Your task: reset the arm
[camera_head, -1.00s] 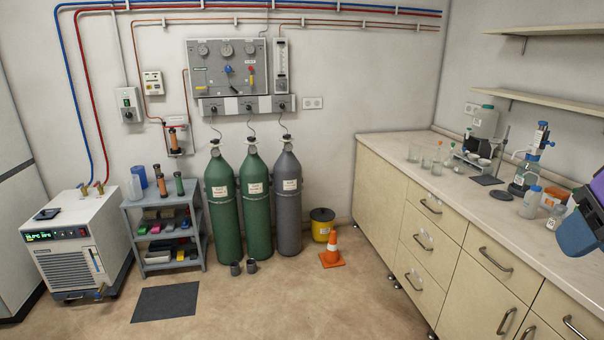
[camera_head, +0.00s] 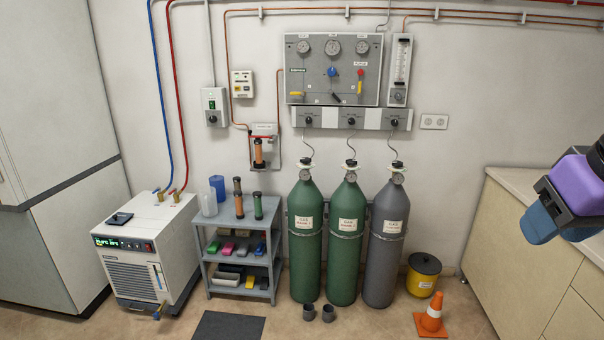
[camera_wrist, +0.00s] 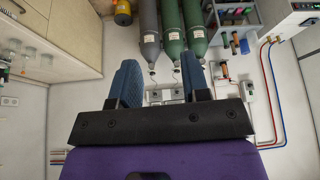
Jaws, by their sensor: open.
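My gripper (camera_wrist: 160,85) shows in the wrist view with its two blue fingers spread apart and nothing between them. In the head view my gripper (camera_head: 541,216) is at the right edge, purple and blue, held in the air in front of the cabinet and worktop. It touches nothing that I can see. Most of my arm lies outside the head view.
Two green cylinders (camera_head: 306,237) and a grey cylinder (camera_head: 386,243) stand against the wall below a gauge panel (camera_head: 332,70). A grey shelf cart (camera_head: 239,231) and a white chiller (camera_head: 146,247) stand left. An orange cone (camera_head: 432,315), a yellow bin (camera_head: 423,274) and a cabinet (camera_head: 515,239) are right.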

